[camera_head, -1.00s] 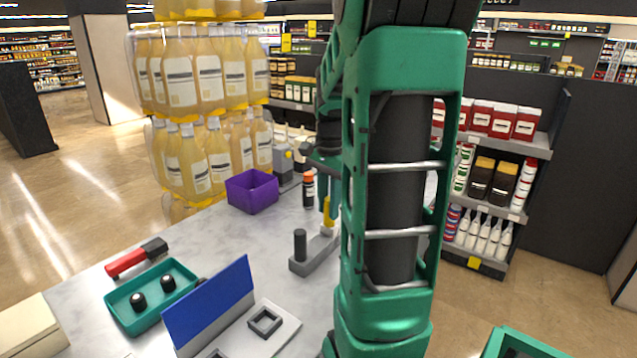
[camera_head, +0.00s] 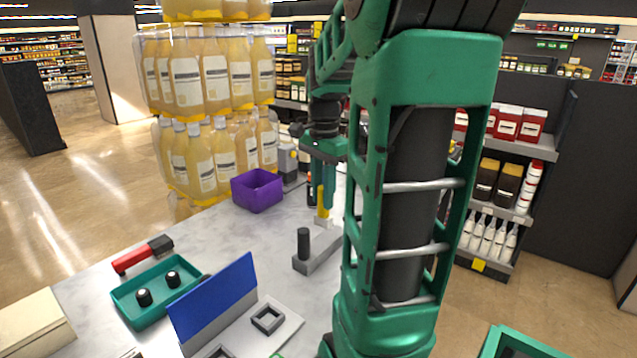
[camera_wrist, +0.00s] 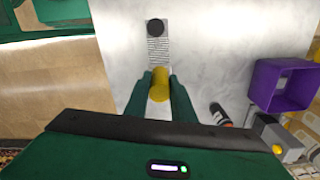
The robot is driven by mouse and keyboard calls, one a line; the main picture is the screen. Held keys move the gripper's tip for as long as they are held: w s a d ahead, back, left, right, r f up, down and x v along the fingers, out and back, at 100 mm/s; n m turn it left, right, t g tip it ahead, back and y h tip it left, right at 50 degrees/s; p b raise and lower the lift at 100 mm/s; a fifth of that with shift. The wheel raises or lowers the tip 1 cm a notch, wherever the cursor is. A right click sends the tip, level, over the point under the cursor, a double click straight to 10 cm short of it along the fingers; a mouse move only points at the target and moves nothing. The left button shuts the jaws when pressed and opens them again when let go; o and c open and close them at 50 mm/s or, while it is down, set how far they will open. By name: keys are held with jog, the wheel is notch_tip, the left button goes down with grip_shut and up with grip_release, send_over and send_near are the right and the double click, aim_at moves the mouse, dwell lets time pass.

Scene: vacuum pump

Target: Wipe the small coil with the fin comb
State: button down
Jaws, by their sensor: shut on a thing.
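My gripper (camera_wrist: 160,80) is shut on a yellow handle (camera_wrist: 160,86), which seems to be the fin comb; it also shows in the head view (camera_head: 322,208). The gripper points down over the table. Under it lies a long grey block with a fine-lined top (camera_wrist: 158,48), seemingly the small coil. A black post (camera_wrist: 156,27) stands at one end of the block; the block is in the middle of the table in the head view (camera_head: 318,255). The yellow handle is over the end away from the post. The comb's lower end is hidden, so I cannot tell whether it touches the block.
A purple open box (camera_head: 257,192) and an orange-capped bottle (camera_wrist: 220,114) stand close by. A teal tray (camera_head: 150,318) with black knobs, a red-handled brush (camera_head: 135,259) and a blue panel (camera_head: 215,298) are at the front left. The marble between is clear.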

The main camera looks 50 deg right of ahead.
jog(key=shift+r, duration=1.55)
jog(key=shift+s, duration=0.1)
